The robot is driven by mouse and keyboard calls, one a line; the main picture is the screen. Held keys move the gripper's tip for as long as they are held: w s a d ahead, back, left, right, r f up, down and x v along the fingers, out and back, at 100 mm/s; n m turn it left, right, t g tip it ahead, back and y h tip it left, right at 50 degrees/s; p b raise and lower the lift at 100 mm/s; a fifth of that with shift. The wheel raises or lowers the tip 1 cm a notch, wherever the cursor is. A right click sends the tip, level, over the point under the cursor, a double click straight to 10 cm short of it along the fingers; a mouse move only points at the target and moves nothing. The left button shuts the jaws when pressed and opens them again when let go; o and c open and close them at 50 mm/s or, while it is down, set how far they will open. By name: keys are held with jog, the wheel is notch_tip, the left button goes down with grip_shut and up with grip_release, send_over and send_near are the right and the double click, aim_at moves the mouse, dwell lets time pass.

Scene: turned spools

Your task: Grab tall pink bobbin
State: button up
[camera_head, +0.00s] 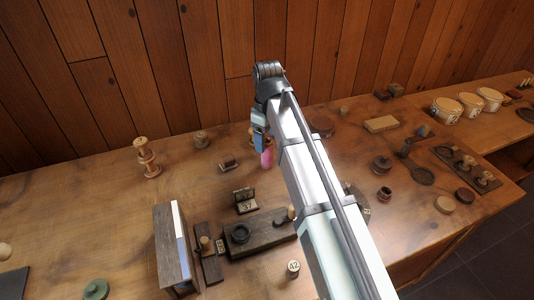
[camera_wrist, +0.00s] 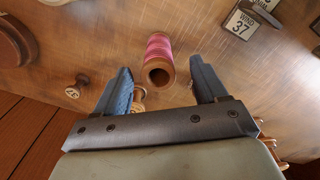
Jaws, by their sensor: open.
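The tall pink bobbin (camera_wrist: 159,50) has pink thread and a wooden end with a dark hole. In the wrist view that end faces the camera, and it appears in the gap between my fingertips, with space on both sides. In the head view the pink bobbin (camera_head: 267,158) shows just below my gripper, partly hidden by my arm. My gripper (camera_wrist: 161,67) is open with nothing held; in the head view my gripper (camera_head: 259,136) is small and partly covered. I cannot tell how deep the bobbin sits between the fingers.
A small wooden spool (camera_wrist: 139,97) shows near the left finger, and a knob (camera_wrist: 76,88) lies farther left. A number 37 block (camera_head: 246,204) stands nearby. Stacked spools (camera_head: 148,160) stand at left. A dark upright box (camera_head: 174,245) is in front. The plank wall (camera_head: 200,60) is behind.

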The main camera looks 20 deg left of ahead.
aim_at(268, 151)
jog(key=shift+w+f, duration=0.15)
jog(key=shift+f, duration=2.75)
jog(key=shift+c, duration=0.5)
jog(key=c, duration=1.1)
